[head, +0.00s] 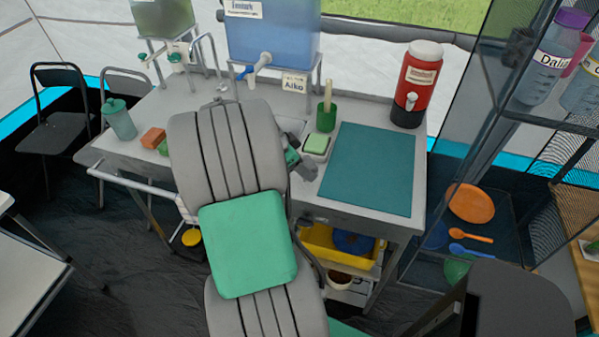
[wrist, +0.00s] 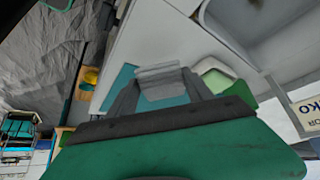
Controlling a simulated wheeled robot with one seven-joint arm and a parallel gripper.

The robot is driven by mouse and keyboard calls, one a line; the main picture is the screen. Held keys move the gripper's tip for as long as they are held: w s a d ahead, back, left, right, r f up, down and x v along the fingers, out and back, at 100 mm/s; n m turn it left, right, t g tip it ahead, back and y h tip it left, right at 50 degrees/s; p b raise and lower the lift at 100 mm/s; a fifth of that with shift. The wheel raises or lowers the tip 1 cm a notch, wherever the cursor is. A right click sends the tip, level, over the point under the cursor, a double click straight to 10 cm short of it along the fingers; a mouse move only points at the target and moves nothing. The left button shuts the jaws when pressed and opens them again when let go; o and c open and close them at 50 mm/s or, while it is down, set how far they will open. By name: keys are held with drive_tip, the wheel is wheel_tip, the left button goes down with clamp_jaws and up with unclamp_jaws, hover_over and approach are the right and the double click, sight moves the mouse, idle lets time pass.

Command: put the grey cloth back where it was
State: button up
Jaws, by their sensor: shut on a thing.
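My gripper (wrist: 160,92) is shut on a grey cloth (wrist: 160,74), a small light grey folded piece between the two fingers in the wrist view. In the head view my gripper (head: 301,165) shows beside my arm, over the counter between the sink and the teal mat (head: 370,168). My arm partly hides it there, and I cannot clearly separate the cloth from the fingers. The wrist view shows part of the mat behind the fingers. I cannot tell how high the cloth is above the counter.
A green sponge in a dish (head: 316,145) and a brush in a green cup (head: 326,116) stand close to my gripper. The sink (head: 291,126) is partly hidden by my arm. A red dispenser (head: 417,85) stands at the back right. The mat is bare.

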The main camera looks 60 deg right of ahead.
sight(300, 182)
drive_tip(key=shift+w+d+f, duration=0.1)
drive_tip(key=shift+w+f, duration=0.2)
drive_tip(key=shift+f, duration=0.05)
drive_tip(key=shift+w+f+p, duration=0.1)
drive_tip(key=shift+f+p, duration=0.3)
drive_tip(key=shift+f, duration=1.3)
drive_tip(key=shift+f, duration=0.15)
drive_tip(key=o, duration=1.5)
drive_tip(key=shift+c, duration=0.2)
drive_tip(key=shift+d, duration=0.1)
